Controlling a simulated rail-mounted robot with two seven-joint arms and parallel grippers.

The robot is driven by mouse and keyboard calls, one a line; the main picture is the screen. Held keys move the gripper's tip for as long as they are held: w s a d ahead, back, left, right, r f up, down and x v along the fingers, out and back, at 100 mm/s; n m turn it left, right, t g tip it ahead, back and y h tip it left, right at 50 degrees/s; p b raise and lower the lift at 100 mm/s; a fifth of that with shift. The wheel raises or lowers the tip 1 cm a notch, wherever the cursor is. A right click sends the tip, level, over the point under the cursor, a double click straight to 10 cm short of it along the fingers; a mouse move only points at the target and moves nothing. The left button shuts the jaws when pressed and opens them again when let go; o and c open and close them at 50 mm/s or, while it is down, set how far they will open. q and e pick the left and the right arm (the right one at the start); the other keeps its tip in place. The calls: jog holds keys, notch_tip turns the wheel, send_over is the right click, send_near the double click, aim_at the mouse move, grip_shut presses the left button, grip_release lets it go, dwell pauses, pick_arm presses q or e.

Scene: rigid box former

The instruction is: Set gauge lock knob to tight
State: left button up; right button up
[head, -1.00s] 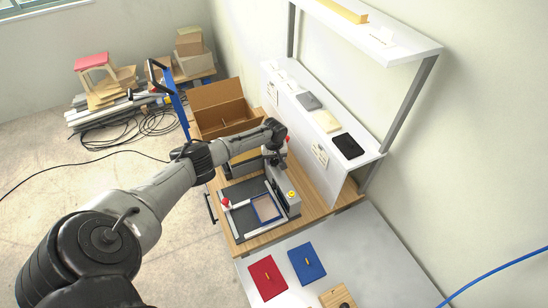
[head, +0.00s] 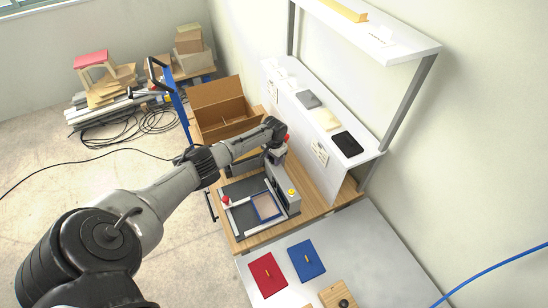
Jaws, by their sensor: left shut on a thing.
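The box former (head: 239,192) stands on the wooden bench top, with a dark bed, pale rails and a blue-edged frame (head: 266,206). A red ball knob (head: 226,200) sits at its left side, apart from my gripper. My left gripper (head: 274,158) reaches down at the back of the machine. It is shut on a small part there, which I take to be the gauge lock knob. My wrist hides that part, and its setting cannot be read. Another red part (head: 286,137) shows just beside my wrist. My right gripper is not in view.
An open cardboard box (head: 222,98) stands behind the machine. A white shelf unit (head: 322,165) rises close on the right. A red panel (head: 267,276) and a blue panel (head: 306,260) lie on the white table in front.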

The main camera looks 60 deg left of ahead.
pick_arm(q)
jog(key=shift+m, duration=0.9)
jog(key=o, duration=0.9)
jog(key=shift+r, duration=0.1)
notch_tip(320, 180, up, 14)
jog(key=shift+f, duration=0.15)
dwell(0.3)
